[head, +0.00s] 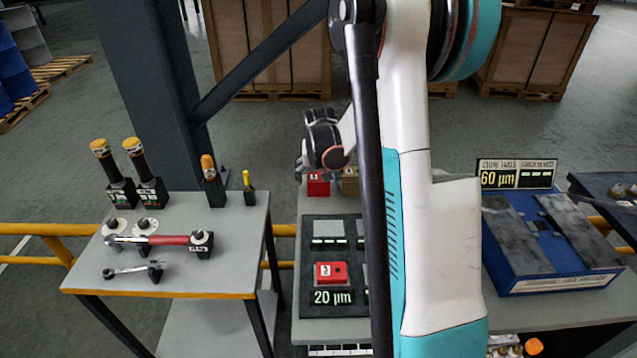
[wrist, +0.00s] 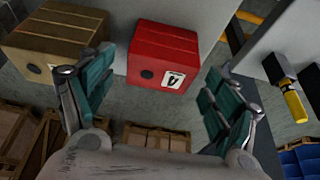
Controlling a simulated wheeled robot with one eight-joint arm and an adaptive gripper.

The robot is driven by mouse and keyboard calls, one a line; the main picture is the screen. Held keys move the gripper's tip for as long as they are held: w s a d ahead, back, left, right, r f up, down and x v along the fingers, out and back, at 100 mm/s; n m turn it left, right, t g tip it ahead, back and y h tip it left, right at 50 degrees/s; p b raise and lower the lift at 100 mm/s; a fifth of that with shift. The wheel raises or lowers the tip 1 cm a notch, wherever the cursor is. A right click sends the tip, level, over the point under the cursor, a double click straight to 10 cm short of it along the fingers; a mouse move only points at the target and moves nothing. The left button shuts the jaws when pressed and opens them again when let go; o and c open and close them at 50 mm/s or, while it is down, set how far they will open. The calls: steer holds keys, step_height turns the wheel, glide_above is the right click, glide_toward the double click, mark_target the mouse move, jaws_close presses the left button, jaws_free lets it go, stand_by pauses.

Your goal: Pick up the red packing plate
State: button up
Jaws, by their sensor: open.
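Two red pieces show in the head view. One red block (head: 318,184) stands at the back edge of the middle bench, beside a tan block (head: 349,182). The other, a red plate (head: 331,274), lies in a dark tray above a "20 µm" label. I cannot tell for sure which is the packing plate. In the wrist view the red block (wrist: 163,57), with a dark hole and a white number label, lies ahead between the fingers of my open gripper (wrist: 160,95). The tan block (wrist: 53,43) is to its left, near the left finger. No finger visibly grips either.
The dark tray (head: 308,257) also holds pale plates. A left bench (head: 90,272) carries a torque wrench (head: 165,240) and upright handled tools. A blue box (head: 550,245) with a "60 µm" sign stands right. My arm hides part of the middle bench.

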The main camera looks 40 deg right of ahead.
mark_target(319, 178)
steer(key=c, duration=1.5)
steer(key=shift+r, duration=0.1)
step_height(319, 178, up, 20)
steer(key=p, duration=0.6)
